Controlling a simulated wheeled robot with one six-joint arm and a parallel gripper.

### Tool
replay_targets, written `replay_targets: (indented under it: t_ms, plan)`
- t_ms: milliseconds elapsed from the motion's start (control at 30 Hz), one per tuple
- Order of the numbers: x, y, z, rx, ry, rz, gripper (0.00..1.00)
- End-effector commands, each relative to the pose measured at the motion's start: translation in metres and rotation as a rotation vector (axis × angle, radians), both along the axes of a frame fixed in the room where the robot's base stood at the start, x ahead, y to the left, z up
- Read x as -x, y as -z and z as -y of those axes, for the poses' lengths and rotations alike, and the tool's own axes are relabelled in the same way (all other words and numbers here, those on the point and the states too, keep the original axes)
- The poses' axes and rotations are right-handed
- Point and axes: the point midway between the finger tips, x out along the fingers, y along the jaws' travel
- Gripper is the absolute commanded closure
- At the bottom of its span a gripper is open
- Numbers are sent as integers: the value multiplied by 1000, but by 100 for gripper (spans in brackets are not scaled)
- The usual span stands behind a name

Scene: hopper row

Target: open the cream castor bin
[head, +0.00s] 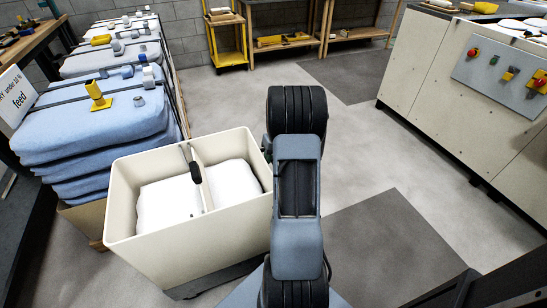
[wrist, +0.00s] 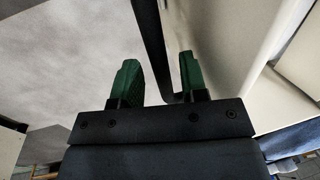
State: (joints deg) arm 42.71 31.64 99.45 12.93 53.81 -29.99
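The cream castor bin (head: 180,249) stands left of my arm in the head view. No lid covers its top. A divider with a black grip-like piece (head: 195,172) splits it into two compartments, each holding a white bundle. My gripper is mostly hidden behind my arm at the bin's right side in the head view. In the wrist view my gripper (wrist: 160,80) has its two green fingers apart. A dark bar (wrist: 153,45) runs between them, with gaps visible on both sides. A cream wall (wrist: 225,50), apparently the bin's, is close to the right finger.
Stacked blue sacks (head: 90,125) with small fittings on top stand behind and left of the bin. A cream machine with a control panel (head: 505,70) is at the right. A yellow stand (head: 228,40) is at the back. The grey floor (head: 350,150) between is clear.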

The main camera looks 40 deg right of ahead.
Motion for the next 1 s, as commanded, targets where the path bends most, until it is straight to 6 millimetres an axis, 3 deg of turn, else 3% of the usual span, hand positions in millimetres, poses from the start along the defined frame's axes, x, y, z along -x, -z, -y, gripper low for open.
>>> replay_targets:
  t_ms: [367,1000]
  plan:
    - [0,-7,1,0,1,1,57]
    - [8,-118,22,0,1,1,57]
